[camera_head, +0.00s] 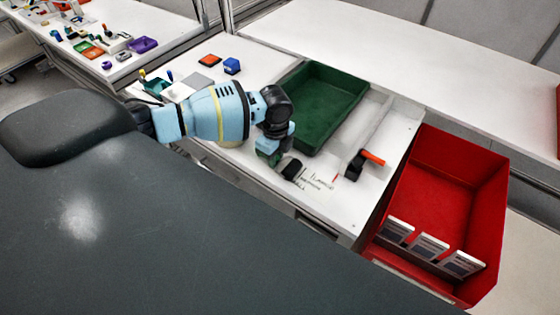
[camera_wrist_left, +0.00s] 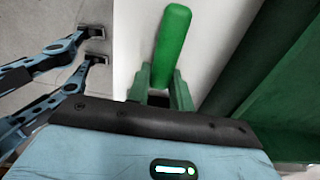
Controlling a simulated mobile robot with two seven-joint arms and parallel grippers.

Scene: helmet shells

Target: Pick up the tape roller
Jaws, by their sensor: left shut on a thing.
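My left gripper (camera_head: 276,157) reaches down at the white table's front part, beside the green bin. It is shut on what appears to be the tape roller. In the left wrist view a rounded bright green part (camera_wrist_left: 172,45), like a handle, stands out between two darker green prongs at the gripper (camera_wrist_left: 160,86). In the head view only a dark end (camera_head: 291,168) shows beyond the fingers; the hand hides the rest. My right gripper (camera_wrist_left: 94,45) shows only in the left wrist view, open and empty, its pads apart.
The green bin (camera_head: 357,104) stands right behind the left gripper. A black thing with an orange part (camera_head: 372,158) lies to the right. A red bin (camera_head: 494,210) with several white-and-grey cards is beyond the table's right edge. Small items lie at the back left.

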